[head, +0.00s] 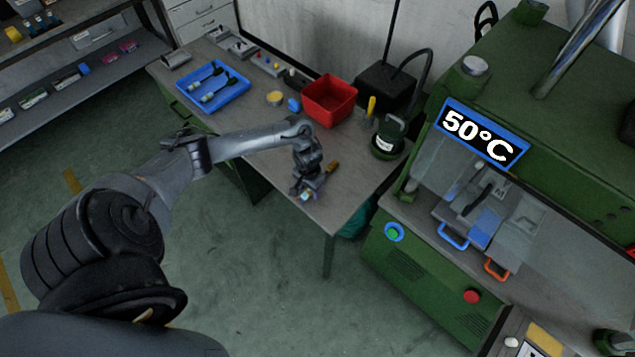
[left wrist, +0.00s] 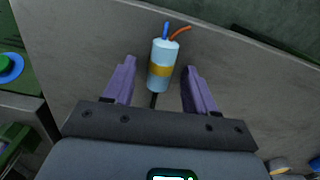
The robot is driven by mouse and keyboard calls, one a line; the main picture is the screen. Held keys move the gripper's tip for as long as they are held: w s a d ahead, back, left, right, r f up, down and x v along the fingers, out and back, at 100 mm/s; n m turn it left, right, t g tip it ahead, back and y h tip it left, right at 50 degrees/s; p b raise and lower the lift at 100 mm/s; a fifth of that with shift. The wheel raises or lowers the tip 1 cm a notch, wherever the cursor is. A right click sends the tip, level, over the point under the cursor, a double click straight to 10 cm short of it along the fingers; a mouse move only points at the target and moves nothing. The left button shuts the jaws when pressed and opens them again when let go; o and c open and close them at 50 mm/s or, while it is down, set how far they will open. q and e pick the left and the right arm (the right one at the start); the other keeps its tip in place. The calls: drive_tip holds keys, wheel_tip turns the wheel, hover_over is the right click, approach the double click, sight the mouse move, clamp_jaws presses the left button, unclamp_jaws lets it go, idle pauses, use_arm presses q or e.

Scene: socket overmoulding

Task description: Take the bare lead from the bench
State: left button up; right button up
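The bare lead (left wrist: 163,68) is a pale blue cylinder with a yellow band. A blue and an orange wire stick out of one end, and a black cable runs from the other end toward my gripper. It lies on the grey bench (head: 345,200). My left gripper (left wrist: 158,78) is open, with one purple finger on each side of the lead and a gap on both sides. In the head view my left gripper (head: 308,192) is low over the bench's front corner and largely hides the lead. My right gripper is not in view.
A brown-handled tool (head: 331,167) lies close to the gripper. A red bin (head: 330,99) and a blue tray (head: 213,88) with two dark-ended pieces stand farther back. The green machine (head: 440,265) with a 50°C sign is to the right.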

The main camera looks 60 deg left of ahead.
use_arm(q)
clamp_jaws()
